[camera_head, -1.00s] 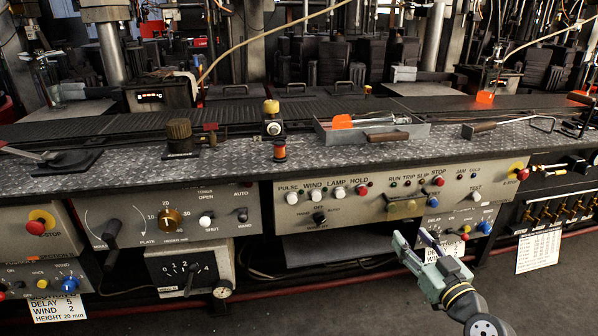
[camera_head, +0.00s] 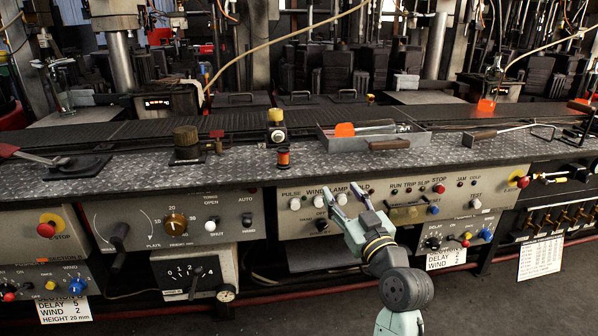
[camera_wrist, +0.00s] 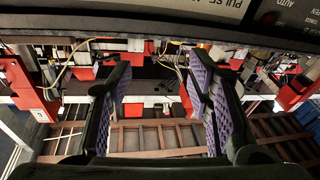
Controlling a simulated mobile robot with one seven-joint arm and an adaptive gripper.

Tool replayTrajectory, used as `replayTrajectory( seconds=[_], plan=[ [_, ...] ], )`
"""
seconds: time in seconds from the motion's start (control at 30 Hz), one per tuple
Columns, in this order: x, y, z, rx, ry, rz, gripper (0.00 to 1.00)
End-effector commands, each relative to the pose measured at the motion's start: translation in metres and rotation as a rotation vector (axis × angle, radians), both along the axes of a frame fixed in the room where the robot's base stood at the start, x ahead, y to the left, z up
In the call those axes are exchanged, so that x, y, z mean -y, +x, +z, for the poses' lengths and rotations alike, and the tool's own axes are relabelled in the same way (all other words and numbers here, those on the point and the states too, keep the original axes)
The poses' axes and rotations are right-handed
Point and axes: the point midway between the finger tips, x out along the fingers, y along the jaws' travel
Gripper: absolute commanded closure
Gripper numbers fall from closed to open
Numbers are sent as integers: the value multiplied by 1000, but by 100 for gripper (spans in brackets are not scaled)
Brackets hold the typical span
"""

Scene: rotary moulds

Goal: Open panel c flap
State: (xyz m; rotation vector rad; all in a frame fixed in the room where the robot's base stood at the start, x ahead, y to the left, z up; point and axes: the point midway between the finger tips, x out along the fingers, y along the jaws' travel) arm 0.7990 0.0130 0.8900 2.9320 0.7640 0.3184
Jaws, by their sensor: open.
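The middle control panel (camera_head: 290,226) is a beige plate under the bench edge with buttons, knobs and printed labels. No lettering marks which panel is c. My gripper (camera_head: 343,190) is open and empty, its two fingers pointing up in front of the panel's WIND, LAMP and HOLD buttons, left of the brass plate. I cannot tell whether it touches the panel. In the wrist view my gripper's purple-padded fingers (camera_wrist: 155,88) are wide apart with nothing between them.
A dial box (camera_head: 190,272) hangs at lower left. The floor (camera_head: 480,300) at right is clear. The panel's edge crosses the top of the wrist view.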

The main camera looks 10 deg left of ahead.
Motion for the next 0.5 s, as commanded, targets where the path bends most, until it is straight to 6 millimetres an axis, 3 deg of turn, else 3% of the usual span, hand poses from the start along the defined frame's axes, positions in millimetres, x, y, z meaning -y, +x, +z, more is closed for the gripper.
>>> replayTrajectory(
  seconds=[0.2, 0.5],
  plan=[
    [-40, -5, 25, 50, 11, 34, 53],
    [-82, -15, 54, 110, 35, 71, 53]
  ],
)
